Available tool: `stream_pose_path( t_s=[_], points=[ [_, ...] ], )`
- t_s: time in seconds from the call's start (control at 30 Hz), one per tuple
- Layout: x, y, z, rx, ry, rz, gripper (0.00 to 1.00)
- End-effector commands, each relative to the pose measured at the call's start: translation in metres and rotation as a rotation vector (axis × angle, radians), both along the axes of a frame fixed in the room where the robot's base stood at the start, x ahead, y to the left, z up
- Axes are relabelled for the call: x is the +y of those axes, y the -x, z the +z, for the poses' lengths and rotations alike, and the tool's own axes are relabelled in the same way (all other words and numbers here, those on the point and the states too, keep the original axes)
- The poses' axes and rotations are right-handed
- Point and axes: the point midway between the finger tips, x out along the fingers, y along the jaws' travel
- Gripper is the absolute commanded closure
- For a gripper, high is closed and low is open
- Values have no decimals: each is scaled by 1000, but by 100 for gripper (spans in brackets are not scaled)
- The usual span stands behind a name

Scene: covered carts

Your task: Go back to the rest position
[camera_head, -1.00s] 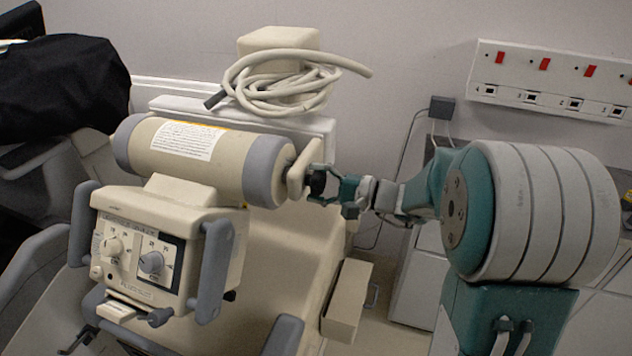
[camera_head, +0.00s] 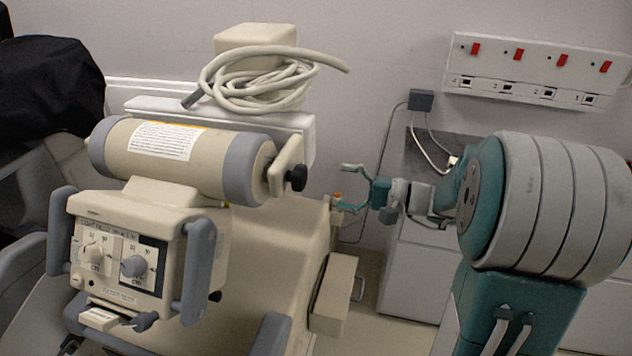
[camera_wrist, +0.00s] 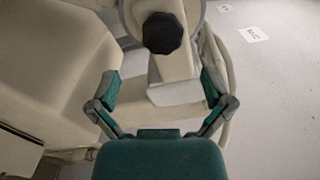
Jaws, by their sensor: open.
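My gripper (camera_head: 350,188) is open and empty, its two teal fingers spread wide. In the head view it hangs in the air to the right of the black knob (camera_head: 296,178) on the end of the cream cylinder (camera_head: 172,155). A gap shows between the fingers and the knob. In the wrist view the black knob (camera_wrist: 162,33) lies ahead of and between the open fingers of my gripper (camera_wrist: 160,90), apart from them. The cylinder sits on top of a cream control unit (camera_head: 140,250) with dials and grey handles.
A coiled cream hose (camera_head: 262,82) lies behind the cylinder. A socket panel (camera_head: 535,70) and a plug (camera_head: 421,99) with cables are on the wall. White cabinets (camera_head: 412,275) stand below my arm. A black cover (camera_head: 45,90) drapes over equipment at the far left.

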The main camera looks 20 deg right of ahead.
Motion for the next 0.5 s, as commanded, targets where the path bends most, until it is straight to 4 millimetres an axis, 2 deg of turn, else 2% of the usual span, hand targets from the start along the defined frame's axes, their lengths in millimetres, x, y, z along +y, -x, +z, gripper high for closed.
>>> stream_pose_path(
  t_s=[0.03, 0.2, 0.5],
  points=[
    [-8, 4, 0, 1, 1, -4, 0],
    [-20, 13, -1, 1, 1, -1, 0],
    [-21, 14, -1, 0, 1, 1, 0]
  ],
)
